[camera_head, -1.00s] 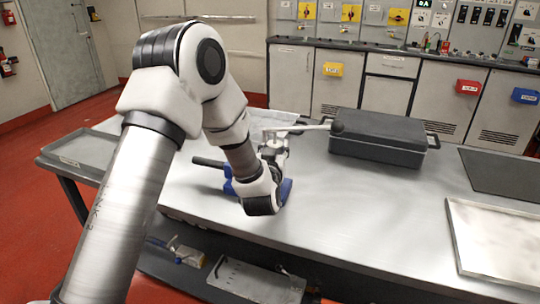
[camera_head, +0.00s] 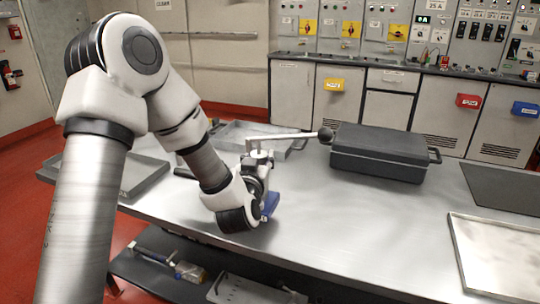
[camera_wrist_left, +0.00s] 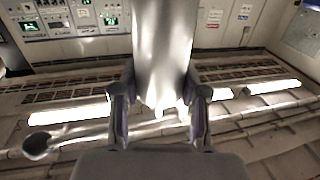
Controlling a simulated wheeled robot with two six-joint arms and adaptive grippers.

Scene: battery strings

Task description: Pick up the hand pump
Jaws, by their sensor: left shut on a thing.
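The hand pump has a grey metal body (camera_head: 262,170), a long pale lever (camera_head: 285,136) ending in a black knob (camera_head: 325,133), and blue at its foot (camera_head: 270,205). My left gripper (camera_head: 258,182) is at its body, with the fingers mostly hidden behind my wrist. In the left wrist view, the two fingers of my left gripper (camera_wrist_left: 160,110) are shut on the bright metal cylinder of the pump (camera_wrist_left: 165,50). I cannot tell whether its foot touches the table. My right gripper is not in view.
A dark lidded case (camera_head: 380,155) stands on the metal table (camera_head: 350,225) right of the pump. A grey tray (camera_head: 290,152) lies behind the pump and another tray (camera_head: 145,180) at the left. A pale tray (camera_head: 500,255) lies at the right. The table's front middle is clear.

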